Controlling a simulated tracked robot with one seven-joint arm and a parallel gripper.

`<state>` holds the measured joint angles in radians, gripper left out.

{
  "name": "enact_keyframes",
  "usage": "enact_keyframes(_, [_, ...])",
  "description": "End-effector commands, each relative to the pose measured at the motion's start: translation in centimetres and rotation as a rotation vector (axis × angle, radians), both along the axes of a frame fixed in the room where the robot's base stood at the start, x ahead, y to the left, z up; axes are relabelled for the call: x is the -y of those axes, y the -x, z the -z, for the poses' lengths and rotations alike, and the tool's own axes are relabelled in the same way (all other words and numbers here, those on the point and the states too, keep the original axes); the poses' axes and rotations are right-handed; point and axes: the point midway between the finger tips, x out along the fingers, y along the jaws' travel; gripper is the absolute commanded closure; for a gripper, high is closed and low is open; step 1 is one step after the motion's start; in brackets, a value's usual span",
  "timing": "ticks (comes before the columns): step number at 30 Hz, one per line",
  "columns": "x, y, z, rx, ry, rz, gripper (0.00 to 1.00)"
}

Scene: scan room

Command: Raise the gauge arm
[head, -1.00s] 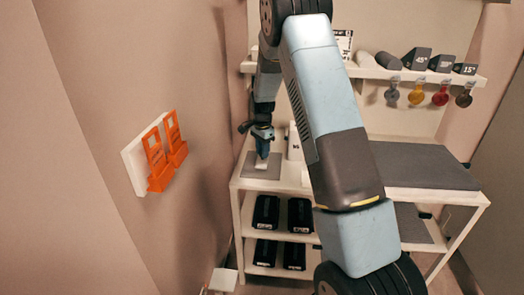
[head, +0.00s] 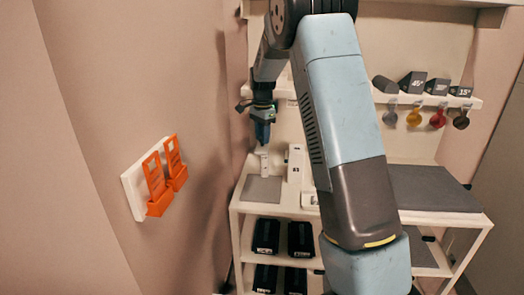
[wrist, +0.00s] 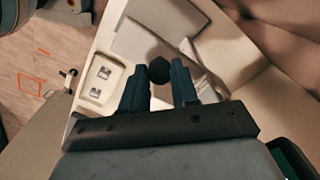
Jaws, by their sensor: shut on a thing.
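My gripper (head: 263,143) points down over the left end of the white bench top. Its blue fingers also show in the wrist view (wrist: 160,86), with a dark round knob (wrist: 159,70) between their tips. I take this knob to be on the gauge arm. In the head view a small white piece (head: 264,164), apparently part of the gauge arm, hangs just below the fingertips, above a grey plate (head: 262,190). A white upright block (head: 296,163) marked in black stands right beside it. The joint between block and arm is not clear.
A white panel with orange holders (head: 165,178) is on the left wall. Dark wedges and hanging coloured tags (head: 415,117) are at the back shelf. Black cases (head: 266,236) fill the lower shelves. A dark mat (head: 430,188) covers the bench's right side.

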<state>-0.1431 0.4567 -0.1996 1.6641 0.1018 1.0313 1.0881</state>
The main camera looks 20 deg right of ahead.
Motion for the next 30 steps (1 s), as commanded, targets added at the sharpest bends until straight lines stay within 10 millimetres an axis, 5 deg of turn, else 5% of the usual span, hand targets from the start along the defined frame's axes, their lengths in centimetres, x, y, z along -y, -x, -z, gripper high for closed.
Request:
enact_keyframes(6, [-0.2,-0.2,-2.0,0.008,-0.001,-0.002,1.00])
enact_keyframes(17, [-0.2,-0.3,-2.5,0.012,-0.002,-0.001,1.00])
enact_keyframes(18, [-0.2,-0.3,-2.6,0.013,-0.002,-0.001,0.69])
enact_keyframes(25, [-0.1,-0.2,-2.3,0.007,-0.001,0.000,0.47])
enact_keyframes(30, [0.0,-0.1,-2.2,0.004,-0.001,0.001,0.45])
